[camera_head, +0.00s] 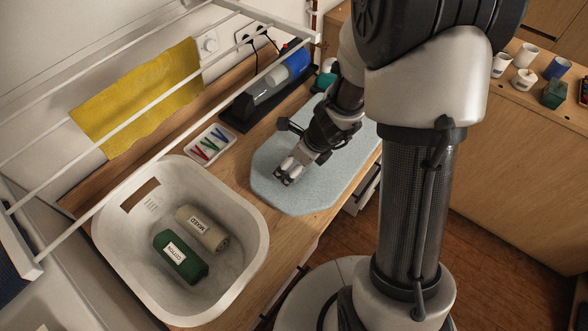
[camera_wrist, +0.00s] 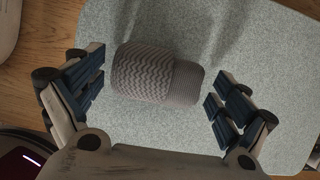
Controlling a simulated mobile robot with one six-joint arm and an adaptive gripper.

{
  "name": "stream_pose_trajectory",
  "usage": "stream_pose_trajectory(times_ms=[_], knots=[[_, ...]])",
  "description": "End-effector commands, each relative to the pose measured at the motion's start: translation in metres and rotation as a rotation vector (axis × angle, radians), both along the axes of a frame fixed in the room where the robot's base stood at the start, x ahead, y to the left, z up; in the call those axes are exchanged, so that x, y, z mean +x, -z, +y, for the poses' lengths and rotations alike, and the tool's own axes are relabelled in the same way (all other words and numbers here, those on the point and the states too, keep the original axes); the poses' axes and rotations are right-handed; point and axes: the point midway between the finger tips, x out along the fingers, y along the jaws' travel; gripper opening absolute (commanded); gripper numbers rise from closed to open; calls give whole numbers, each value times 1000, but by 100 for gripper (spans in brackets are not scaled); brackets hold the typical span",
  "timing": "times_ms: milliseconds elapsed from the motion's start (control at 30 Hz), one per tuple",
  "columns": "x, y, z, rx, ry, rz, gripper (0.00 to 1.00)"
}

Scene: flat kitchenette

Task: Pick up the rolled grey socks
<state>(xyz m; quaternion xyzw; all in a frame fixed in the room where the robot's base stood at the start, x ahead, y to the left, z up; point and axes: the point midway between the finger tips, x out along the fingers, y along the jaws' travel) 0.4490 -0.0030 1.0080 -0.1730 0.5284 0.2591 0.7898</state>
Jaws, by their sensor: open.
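The rolled grey socks (camera_wrist: 157,73) lie on the pale blue-grey mat (camera_wrist: 112,22) in the wrist view. They have a zigzag pattern on the wider left part and a narrower ribbed end at right. My gripper (camera_head: 286,175) is open above the mat in the head view. In the wrist view its dark finger pads stand apart on the left and right of the socks, with gaps on both sides. The socks cannot be made out in the head view, where my gripper covers that spot. The mat also shows in the head view (camera_head: 310,198).
A white basket (camera_head: 262,240) holds a green roll (camera_head: 184,265) and a beige roll (camera_head: 214,239). A small tray (camera_head: 222,133) of coloured pegs and a dark-based appliance (camera_head: 262,93) stand behind the mat. White rack bars and a yellow cloth (camera_head: 140,95) are above.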

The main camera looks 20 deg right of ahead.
Motion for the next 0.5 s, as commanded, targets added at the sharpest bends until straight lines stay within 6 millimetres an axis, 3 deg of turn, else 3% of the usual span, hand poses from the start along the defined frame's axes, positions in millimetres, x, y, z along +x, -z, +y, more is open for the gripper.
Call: stream_pose_trajectory(times_ms=[233, 500], knots=[[1, 3, 1, -1, 0, -1, 94], [1, 3, 1, -1, 0, -1, 76]])
